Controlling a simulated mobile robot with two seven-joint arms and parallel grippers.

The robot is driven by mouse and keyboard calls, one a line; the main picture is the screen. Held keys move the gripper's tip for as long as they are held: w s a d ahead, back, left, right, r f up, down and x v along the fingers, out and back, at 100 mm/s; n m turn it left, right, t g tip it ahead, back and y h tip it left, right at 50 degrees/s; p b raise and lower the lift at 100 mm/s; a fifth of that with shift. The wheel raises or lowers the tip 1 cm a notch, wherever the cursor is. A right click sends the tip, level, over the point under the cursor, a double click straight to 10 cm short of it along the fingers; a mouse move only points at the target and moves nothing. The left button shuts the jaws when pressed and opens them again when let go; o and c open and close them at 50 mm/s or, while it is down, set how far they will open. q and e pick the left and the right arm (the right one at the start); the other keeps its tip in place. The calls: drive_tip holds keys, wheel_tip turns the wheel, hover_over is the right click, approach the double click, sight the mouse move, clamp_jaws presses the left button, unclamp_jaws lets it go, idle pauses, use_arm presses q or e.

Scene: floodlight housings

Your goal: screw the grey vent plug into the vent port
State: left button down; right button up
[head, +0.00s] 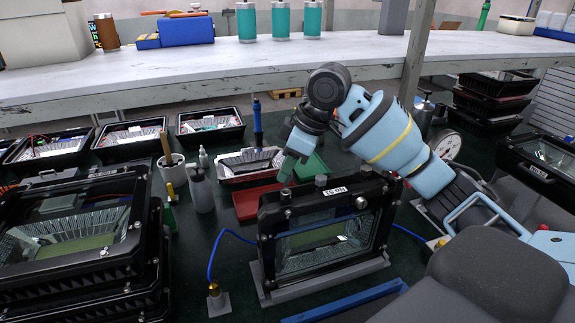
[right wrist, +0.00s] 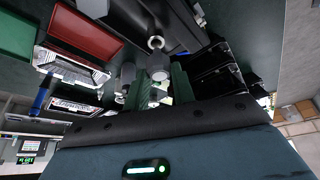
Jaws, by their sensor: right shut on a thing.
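The black floodlight housing (head: 330,236) stands upright on a grey stand in the middle of the head view, its glass facing me. Small grey round fittings, one in the middle (head: 321,181), show along its top edge. My right gripper (head: 287,172) points down at the housing's top left, close above the edge. In the right wrist view its green fingers (right wrist: 157,85) are shut on the grey vent plug (right wrist: 158,66), which is partly hidden between them. I cannot tell whether the plug touches the vent port, which I cannot make out. My left gripper is out of view.
Stacked housings (head: 75,240) stand at the left. A red tray (head: 258,201) lies behind the housing, with a grey bottle (head: 201,190) left of it. A blue cable (head: 213,258) runs to a brass fitting on a small stand. A blue bar (head: 345,300) lies in front.

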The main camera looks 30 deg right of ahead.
drive_tip(key=shift+f, duration=1.4)
drive_tip(key=o, duration=1.1)
drive_tip(key=shift+c, duration=0.2)
drive_tip(key=v, duration=0.7)
drive_tip(key=shift+r, duration=0.35)
drive_tip(key=shift+s+f, duration=0.1)
drive_tip(key=shift+s, duration=0.1)
